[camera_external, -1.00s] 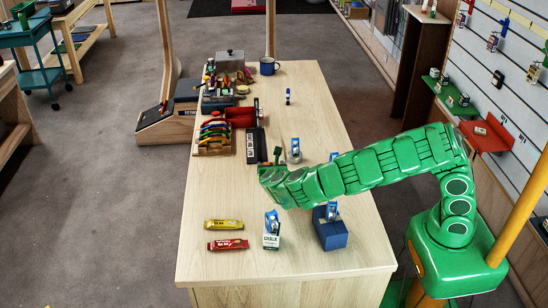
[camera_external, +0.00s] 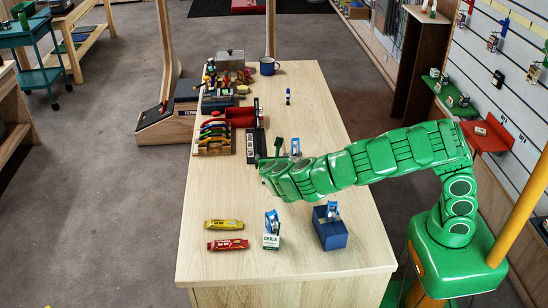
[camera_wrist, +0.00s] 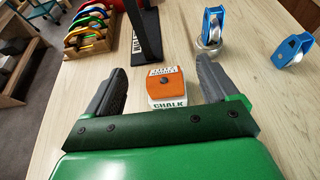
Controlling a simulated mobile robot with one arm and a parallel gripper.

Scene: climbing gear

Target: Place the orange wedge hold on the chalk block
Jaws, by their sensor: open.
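The orange wedge hold (camera_wrist: 165,83) lies on top of a white chalk block (camera_wrist: 170,102) in the wrist view. The block's front face reads CHALK. My gripper (camera_wrist: 159,66) is open, with one dark finger on each side of the hold and a visible gap to both. In the external view, the end of my green arm hides the hold and this block.
A blue pulley on a silver ring (camera_wrist: 212,45) stands just right of my gripper, with another blue pulley (camera_wrist: 290,50) farther right. A dark upright bar (camera_wrist: 147,35) and a rack of coloured carabiners (camera_wrist: 88,30) lie beyond.

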